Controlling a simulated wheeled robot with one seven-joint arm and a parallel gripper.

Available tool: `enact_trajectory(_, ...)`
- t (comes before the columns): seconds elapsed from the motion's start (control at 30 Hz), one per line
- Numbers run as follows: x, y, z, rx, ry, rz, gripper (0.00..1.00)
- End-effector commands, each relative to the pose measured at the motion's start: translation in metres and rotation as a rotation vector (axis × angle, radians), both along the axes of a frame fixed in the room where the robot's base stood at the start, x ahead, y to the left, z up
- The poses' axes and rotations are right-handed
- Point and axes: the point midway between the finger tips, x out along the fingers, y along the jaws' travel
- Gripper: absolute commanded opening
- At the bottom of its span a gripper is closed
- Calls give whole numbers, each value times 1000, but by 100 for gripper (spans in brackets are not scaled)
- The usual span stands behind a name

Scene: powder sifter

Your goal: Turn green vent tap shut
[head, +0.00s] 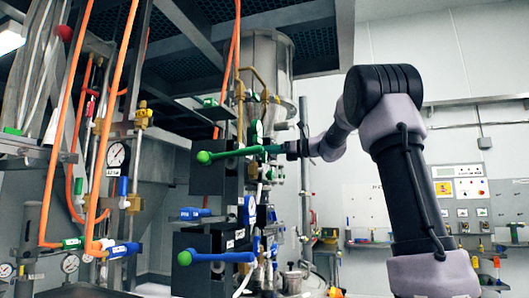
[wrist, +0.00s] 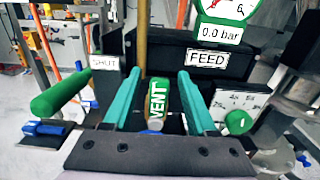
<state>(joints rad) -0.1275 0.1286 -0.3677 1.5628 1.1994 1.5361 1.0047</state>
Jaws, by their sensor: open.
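The green vent tap (wrist: 159,99), marked "VENT" in white, shows in the wrist view between the two teal fingers of my gripper (wrist: 161,108). The fingers are open, one on each side of it with a gap; I cannot tell how deep the tap sits between them. In the head view my gripper (head: 274,149) reaches in from the right at the valve column, and I cannot pick out the vent tap there. A "SHUT" plate (wrist: 104,62) stands left of the tap in the wrist view.
A green lever with a ball end (head: 204,157) and a blue lever with a green ball (head: 185,258) stick out leftward. In the wrist view a thick green handle (wrist: 60,94) is at left, a green knob (wrist: 238,122) at right, and a "FEED" plate (wrist: 208,58) behind.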

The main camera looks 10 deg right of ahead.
Motion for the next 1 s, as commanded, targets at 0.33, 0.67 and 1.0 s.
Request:
enact_trajectory(0.33,0,0,0,0,0,0,8)
enact_trajectory(0.67,0,0,0,0,0,1,0)
enact_trajectory(1.0,0,0,0,0,0,1,0)
